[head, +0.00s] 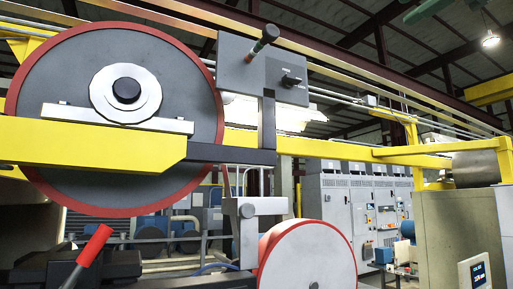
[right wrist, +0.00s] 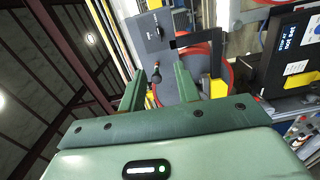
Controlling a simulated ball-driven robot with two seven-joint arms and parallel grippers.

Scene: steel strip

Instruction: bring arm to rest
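A long yellow arm (head: 90,146) lies almost level in the head view, across the front of a large grey disc (head: 50,95) with a red rim. A dark grey bar extends from its right end. A grey control box (head: 240,72) above it carries a lever (head: 264,42) with a dark knob, tilted up to the right, and a black switch. My right gripper (right wrist: 159,75) is green and open in the right wrist view. The lever (right wrist: 156,74) shows between its fingers; contact cannot be told. My grippers are outside the head view.
A smaller red-edged roll (head: 310,258) stands below right. A red-handled lever (head: 95,245) is at the lower left. Yellow rails, a metal roller (head: 476,168) and a screen panel (head: 477,272) are at the right. Grey cabinets (head: 340,205) stand behind.

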